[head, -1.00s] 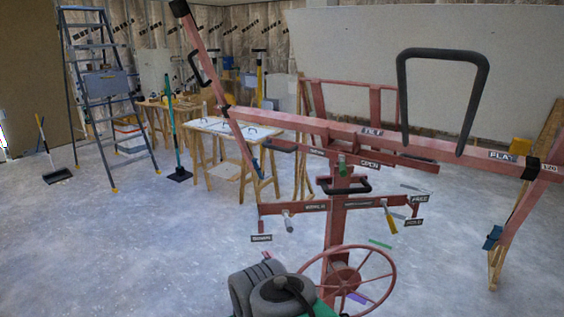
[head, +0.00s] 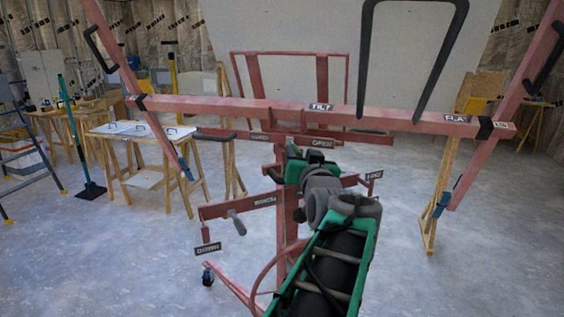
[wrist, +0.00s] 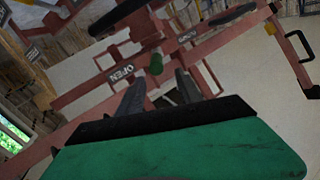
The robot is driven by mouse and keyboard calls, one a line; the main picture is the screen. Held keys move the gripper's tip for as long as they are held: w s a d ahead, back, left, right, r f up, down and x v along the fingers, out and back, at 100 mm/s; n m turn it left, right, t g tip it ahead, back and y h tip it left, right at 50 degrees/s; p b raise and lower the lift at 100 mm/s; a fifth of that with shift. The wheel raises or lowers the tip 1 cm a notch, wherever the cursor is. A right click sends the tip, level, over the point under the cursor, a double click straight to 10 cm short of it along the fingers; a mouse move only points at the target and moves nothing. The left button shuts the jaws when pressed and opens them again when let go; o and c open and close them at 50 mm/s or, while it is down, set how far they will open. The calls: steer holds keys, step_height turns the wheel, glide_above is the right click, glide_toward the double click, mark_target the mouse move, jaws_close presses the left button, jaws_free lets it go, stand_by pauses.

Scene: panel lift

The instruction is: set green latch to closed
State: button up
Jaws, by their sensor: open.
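The green latch (wrist: 155,65) shows in the wrist view as a short green knob on the red frame of the panel lift. It sits between an OPEN label (wrist: 121,73) and another small label (wrist: 187,36) that is hard to read. My gripper (wrist: 162,78) is open and empty, its two dark fingers pointing toward the latch, which appears just beyond and between the fingertips. I cannot tell whether they touch. In the head view, the latch (head: 292,151) is partly hidden behind my green gripper body, just left of the OPEN label (head: 322,143).
The lift's long red crossbar (head: 230,107) with TILT and FLAT labels spans above my gripper. A black handle (head: 448,60) rises at right. A winch crank (head: 237,222) and a red wheel stand below. A white-topped worktable (head: 135,130) is at left, with open floor around.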

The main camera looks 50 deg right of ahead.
mark_target(294, 149)
steer(key=x, duration=0.2)
steer(key=f+x, duration=0.1)
steer(key=x, duration=0.1)
steer(key=p+x, duration=0.1)
steer(key=x, duration=0.2)
steer(key=shift+a+f, duration=0.1)
steer(key=shift+f, duration=0.2)
steer(key=shift+w+d+f, duration=0.1)
steer(key=shift+w+d, duration=0.3)
steer(key=shift+d, duration=0.05)
steer(key=shift+c, duration=0.4)
jaws_close()
stand_by(0.3)
